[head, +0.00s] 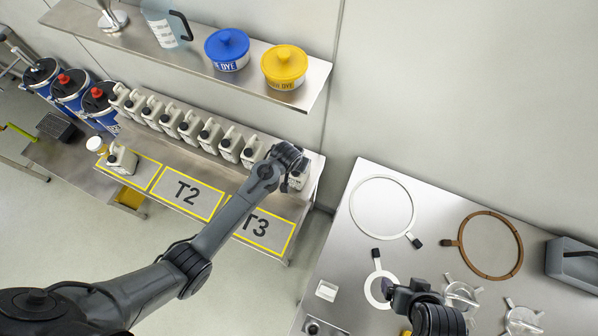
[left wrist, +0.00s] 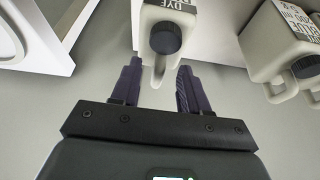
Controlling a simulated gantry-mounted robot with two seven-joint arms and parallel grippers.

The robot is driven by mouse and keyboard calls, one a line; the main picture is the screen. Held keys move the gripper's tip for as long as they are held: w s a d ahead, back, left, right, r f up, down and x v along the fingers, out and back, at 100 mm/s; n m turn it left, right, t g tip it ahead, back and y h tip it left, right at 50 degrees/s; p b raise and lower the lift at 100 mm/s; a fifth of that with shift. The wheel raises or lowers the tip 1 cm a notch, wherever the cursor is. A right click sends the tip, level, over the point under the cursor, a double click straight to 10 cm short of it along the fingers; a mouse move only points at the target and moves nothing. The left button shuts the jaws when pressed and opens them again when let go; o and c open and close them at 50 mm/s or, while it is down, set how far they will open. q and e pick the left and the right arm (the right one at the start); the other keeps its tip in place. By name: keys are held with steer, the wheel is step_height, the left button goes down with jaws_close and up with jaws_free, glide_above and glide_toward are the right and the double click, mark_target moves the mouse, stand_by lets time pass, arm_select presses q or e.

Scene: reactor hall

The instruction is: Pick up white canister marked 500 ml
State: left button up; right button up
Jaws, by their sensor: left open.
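Several white canisters with black caps stand in a row on the rack; one of them (head: 229,146) is near its right end. In the head view my left gripper (head: 292,160) is over the row's right end, partly hiding the last canister (head: 298,181). In the left wrist view my left gripper (left wrist: 158,90) is open, and a white canister (left wrist: 163,38) with a label reading DYE lies ahead between its fingers, not gripped.
A single canister (head: 121,159) stands on the leftmost yellow-framed area, beside the T2 (head: 187,193) and T3 (head: 264,231) areas. A shelf (head: 313,88) with blue and yellow dye tubs overhangs the row. Rings lie on the metal table (head: 345,245).

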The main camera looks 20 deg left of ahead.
arm_select(q)
steer(key=shift+x, duration=1.1)
jaws_close()
stand_by(0.7)
